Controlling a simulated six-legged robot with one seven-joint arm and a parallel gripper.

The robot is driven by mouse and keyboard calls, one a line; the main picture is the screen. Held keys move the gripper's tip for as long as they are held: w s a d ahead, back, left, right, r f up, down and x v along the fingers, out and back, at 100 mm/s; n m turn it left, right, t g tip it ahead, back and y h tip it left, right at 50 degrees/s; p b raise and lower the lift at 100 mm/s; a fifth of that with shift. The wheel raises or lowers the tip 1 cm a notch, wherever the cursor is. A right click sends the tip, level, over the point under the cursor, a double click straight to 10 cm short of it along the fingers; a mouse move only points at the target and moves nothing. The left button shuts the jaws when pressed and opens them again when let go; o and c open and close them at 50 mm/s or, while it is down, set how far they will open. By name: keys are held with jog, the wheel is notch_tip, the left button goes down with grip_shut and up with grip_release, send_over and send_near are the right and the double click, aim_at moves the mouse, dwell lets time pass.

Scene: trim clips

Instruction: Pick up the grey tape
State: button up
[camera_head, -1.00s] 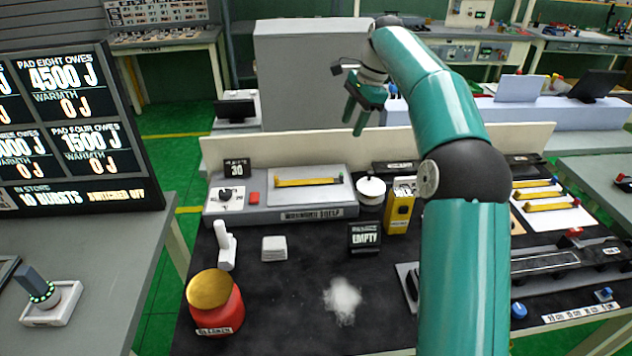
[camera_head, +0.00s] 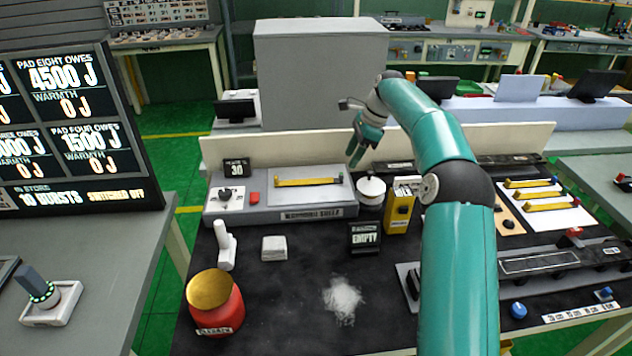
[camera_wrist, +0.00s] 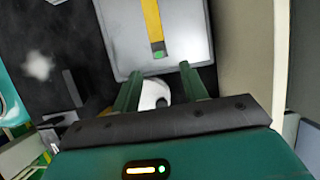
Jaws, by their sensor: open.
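I cannot clearly pick out a grey tape in either view. My gripper (camera_head: 356,154) is open and empty, pointing down above the back of the black bench. A white round object with a dark knob (camera_head: 371,190) stands just below and right of it. In the wrist view, a white round object (camera_wrist: 155,94) shows between and beyond the fingers of my gripper (camera_wrist: 158,74), partly hidden by its body. A yellow strip (camera_head: 308,182) lies on a light grey plate left of the gripper; the strip also shows in the wrist view (camera_wrist: 153,22).
A yellow box (camera_head: 398,212) stands close right of the white round object. A low back wall (camera_head: 280,150) runs behind the bench. A black "EMPTY" sign (camera_head: 364,238), a white block (camera_head: 274,248) and a red jar with gold lid (camera_head: 214,300) stand nearer. White powder (camera_head: 343,299) lies in front.

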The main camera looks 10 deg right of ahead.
aim_at(342, 173)
jog(key=shift+x, duration=3.2)
jog(key=shift+s, duration=0.1)
grip_shut()
jog(key=shift+r, duration=0.1)
